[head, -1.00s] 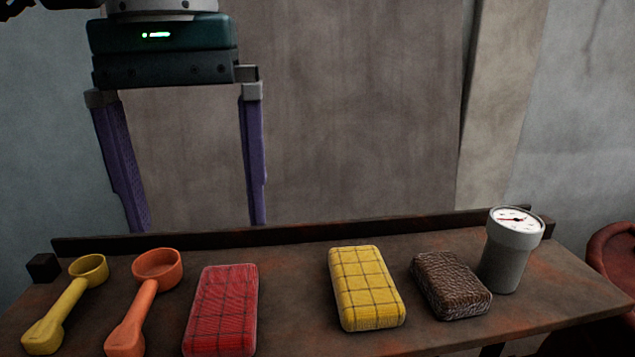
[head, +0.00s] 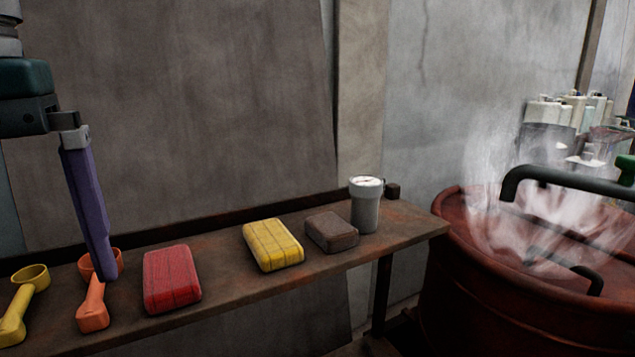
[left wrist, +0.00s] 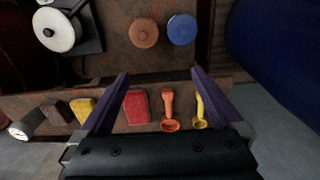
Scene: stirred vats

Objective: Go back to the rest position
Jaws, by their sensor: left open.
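My left gripper (left wrist: 158,78) is open and empty in the left wrist view, its two purple fingers spread wide. In the head view only one finger (head: 86,205) and part of the gripper body show at the left edge. That finger hangs in front of the orange scoop (head: 93,305) and covers part of its bowl; whether they touch I cannot tell. My right gripper is in neither view.
A shelf (head: 215,290) carries a yellow scoop (head: 17,308), red block (head: 171,279), yellow block (head: 272,245), brown block (head: 331,231) and grey gauge (head: 365,208). Right stands a steaming red vat (head: 500,300). A blue drum (left wrist: 285,50) shows in the left wrist view.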

